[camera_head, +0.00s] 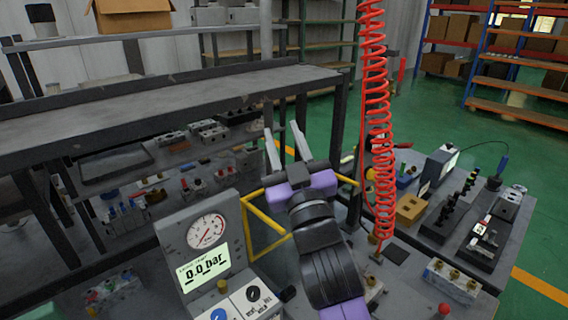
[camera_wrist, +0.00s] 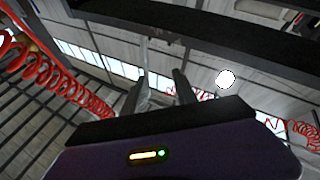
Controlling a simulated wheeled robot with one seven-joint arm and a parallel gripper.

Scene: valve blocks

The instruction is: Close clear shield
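A yellow frame (camera_head: 265,243) stands beside the gauge panel, partly hidden behind my arm. It looks like the border of the clear shield, but I cannot make out a clear pane or tell its exact angle. A short yellow piece also shows to the right of my gripper. My gripper (camera_head: 281,129) is above the frame with its fingers pointing up and apart, with nothing between them. In the wrist view my gripper (camera_wrist: 160,74) is also open and empty, facing the ceiling and a dark beam.
A gauge panel (camera_head: 207,235) reading 0.0 bar stands left of my arm. A red coiled hose (camera_head: 376,120) hangs close on the right. A dark shelf (camera_head: 180,95) lies behind on the left. Valve parts crowd the workbench (camera_head: 455,245) on the right.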

